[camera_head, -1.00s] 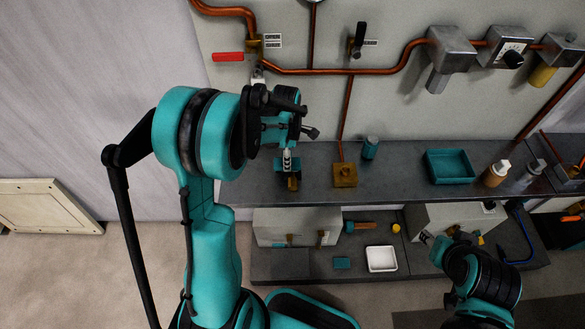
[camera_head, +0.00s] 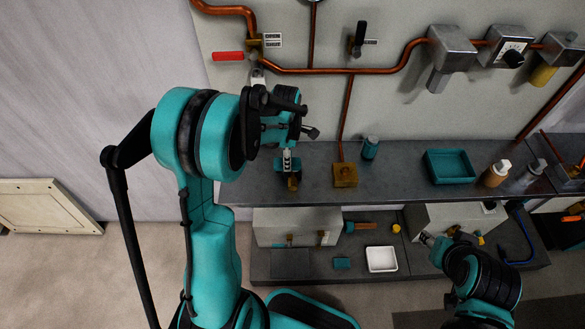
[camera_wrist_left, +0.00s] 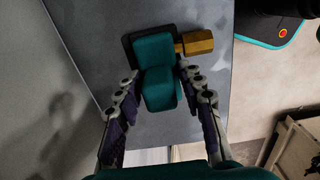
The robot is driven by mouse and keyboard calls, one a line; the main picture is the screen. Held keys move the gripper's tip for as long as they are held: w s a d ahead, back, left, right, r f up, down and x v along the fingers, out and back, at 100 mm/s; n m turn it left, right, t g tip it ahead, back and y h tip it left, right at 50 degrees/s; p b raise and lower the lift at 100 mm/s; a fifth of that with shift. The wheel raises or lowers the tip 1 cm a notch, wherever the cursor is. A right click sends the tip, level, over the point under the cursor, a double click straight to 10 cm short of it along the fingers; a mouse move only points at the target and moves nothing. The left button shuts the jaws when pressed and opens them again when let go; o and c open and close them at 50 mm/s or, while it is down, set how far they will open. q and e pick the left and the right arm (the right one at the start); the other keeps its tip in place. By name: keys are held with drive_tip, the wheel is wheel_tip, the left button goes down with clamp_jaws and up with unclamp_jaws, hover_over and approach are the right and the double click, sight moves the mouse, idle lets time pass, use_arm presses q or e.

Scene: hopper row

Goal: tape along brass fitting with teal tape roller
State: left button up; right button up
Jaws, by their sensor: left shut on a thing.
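The teal tape roller (camera_wrist_left: 158,88) sits between the two fingers of my left gripper (camera_wrist_left: 158,92) in the left wrist view. The gripper is shut on it. A dark plate edge shows beneath the roller. The hexagonal brass fitting (camera_wrist_left: 198,42) is just beyond the fingertips, at the right side of the roller; I cannot tell if they touch. In the head view my left gripper (camera_head: 289,160) is over the left end of the shelf, with the brass fitting (camera_head: 293,184) just below it. My right gripper (camera_head: 437,240) is low at the right; its fingers are too small to read.
The grey shelf (camera_head: 400,190) carries a square brass block (camera_head: 345,175), a teal cylinder (camera_head: 370,148), a teal tray (camera_head: 450,167) and bottles (camera_head: 496,174). Copper pipes (camera_head: 345,110) run on the wall behind. A lower shelf holds a white tray (camera_head: 381,259).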

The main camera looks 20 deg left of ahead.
sight(298, 162)
use_arm(q)
drive_tip(key=shift+w+d, duration=0.4)
drive_tip(key=shift+d, duration=0.4)
drive_tip(key=shift+w+d, duration=0.4)
drive_tip(key=shift+d, duration=0.35)
drive_tip(key=shift+r, duration=0.1)
drive_tip(key=shift+r+p, duration=0.65)
drive_tip(key=shift+r, duration=0.35)
drive_tip(key=shift+r+p, duration=1.45)
drive_tip(key=shift+r, duration=0.6)
drive_tip(key=shift+f, duration=0.1)
